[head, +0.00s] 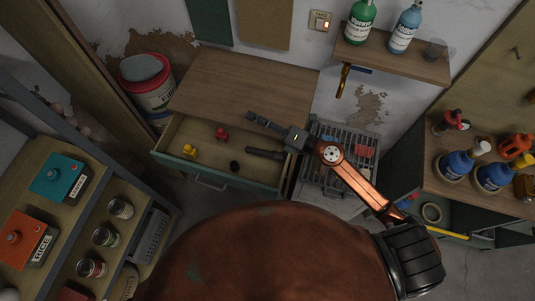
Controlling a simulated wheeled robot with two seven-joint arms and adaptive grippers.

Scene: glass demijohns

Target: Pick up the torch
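An open drawer (190,133) under a wooden top holds a yellow item (190,151), a red item (222,133) and a small black item (234,166). The black one is too small to identify. My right gripper (249,134) is over the right part of the drawer, its two dark fingers spread apart and pointing left. Nothing shows between them. My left gripper is not in view.
A wooden cabinet top (243,84) lies behind the drawer. A metal rack (330,165) stands at its right, under my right arm. A shelf (395,60) with bottles is above. A white and red bucket (150,92) stands at the left. Shelves with tins (120,208) are at lower left.

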